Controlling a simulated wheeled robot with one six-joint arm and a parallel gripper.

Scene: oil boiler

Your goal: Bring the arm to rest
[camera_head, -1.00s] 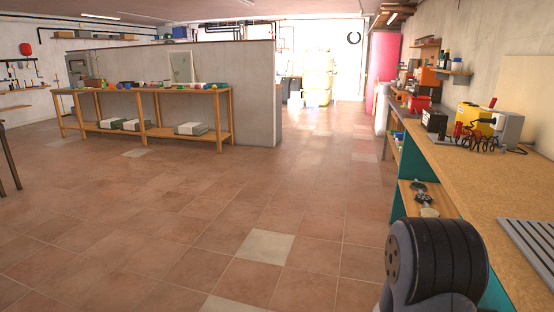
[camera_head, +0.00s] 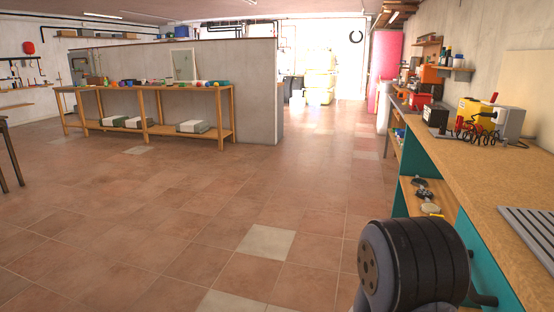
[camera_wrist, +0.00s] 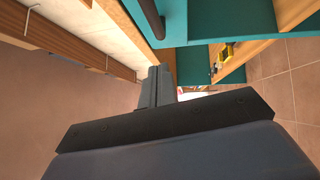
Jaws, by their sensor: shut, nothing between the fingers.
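My gripper (camera_wrist: 158,86) shows in the wrist view with its dark fingers together and nothing between them. It is beside the teal and wood workbench, apart from its panels as far as I can see. In the head view only a dark, rounded joint of my arm shows at the lower right, close to the workbench front. My gripper is out of sight in that view.
The workbench (camera_head: 470,165) runs along the right wall, with a yellow box (camera_head: 474,112) and a grey grate (camera_head: 535,232) on top. Its teal panel (camera_wrist: 195,66) is close in the wrist view. The tiled floor (camera_head: 190,215) at left and centre is clear.

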